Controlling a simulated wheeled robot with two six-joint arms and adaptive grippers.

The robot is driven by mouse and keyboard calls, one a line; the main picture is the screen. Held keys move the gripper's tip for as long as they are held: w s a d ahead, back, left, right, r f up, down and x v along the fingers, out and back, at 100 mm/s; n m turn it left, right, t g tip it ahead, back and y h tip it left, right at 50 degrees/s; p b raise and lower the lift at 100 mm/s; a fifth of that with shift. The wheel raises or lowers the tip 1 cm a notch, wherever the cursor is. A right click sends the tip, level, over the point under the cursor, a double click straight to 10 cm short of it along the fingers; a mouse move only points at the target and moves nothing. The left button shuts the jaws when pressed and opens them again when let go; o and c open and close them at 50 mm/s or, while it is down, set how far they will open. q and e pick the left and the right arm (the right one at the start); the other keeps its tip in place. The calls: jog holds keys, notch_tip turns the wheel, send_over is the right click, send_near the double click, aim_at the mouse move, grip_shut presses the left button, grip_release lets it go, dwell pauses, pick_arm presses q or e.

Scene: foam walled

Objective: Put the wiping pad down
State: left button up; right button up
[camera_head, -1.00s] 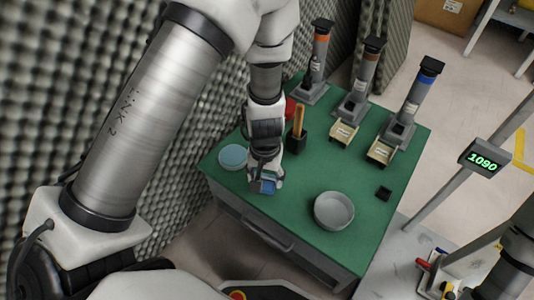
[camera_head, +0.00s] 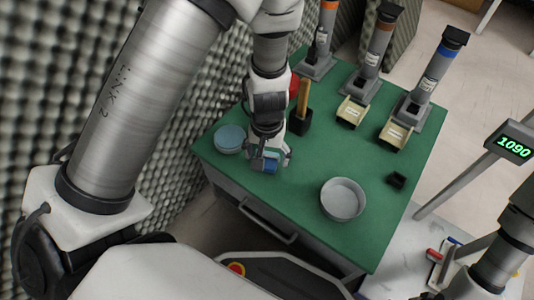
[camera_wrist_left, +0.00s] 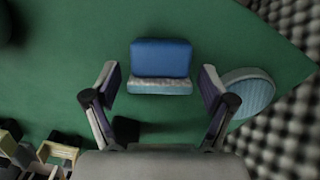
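The wiping pad (camera_head: 270,166) has a blue top and a pale, light-blue underside. It is at the near left edge area of the green table (camera_head: 310,178). In the left wrist view the pad (camera_wrist_left: 160,60) sits between the fingers, with a gap on each side. My left gripper (camera_wrist_left: 158,82) is open. In the head view the left gripper (camera_head: 268,157) points down over the pad and partly hides it. I cannot tell whether the pad's whole underside touches the table. My right gripper is not in view; only part of the right arm shows at lower right.
A round light-blue dish (camera_head: 230,138) stands close left of the pad. A grey bowl (camera_head: 342,199) is to the right. A black holder with a wooden handle (camera_head: 303,98) stands behind. Dispensers with small trays (camera_head: 394,135) line the far side. Foam wall (camera_head: 160,130) borders the left.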

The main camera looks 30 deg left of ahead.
aim_at(269, 159)
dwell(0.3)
pick_arm(q)
jog(key=r+p, duration=0.1)
jog(key=r, duration=0.1)
jog(key=r+p, duration=0.2)
jog(key=r, duration=0.1)
jog(key=r+p, duration=0.2)
jog(key=r, duration=0.1)
jog(key=shift+s+d, duration=0.25)
jog(key=shift+d, duration=0.1)
jog(key=shift+f, duration=0.15)
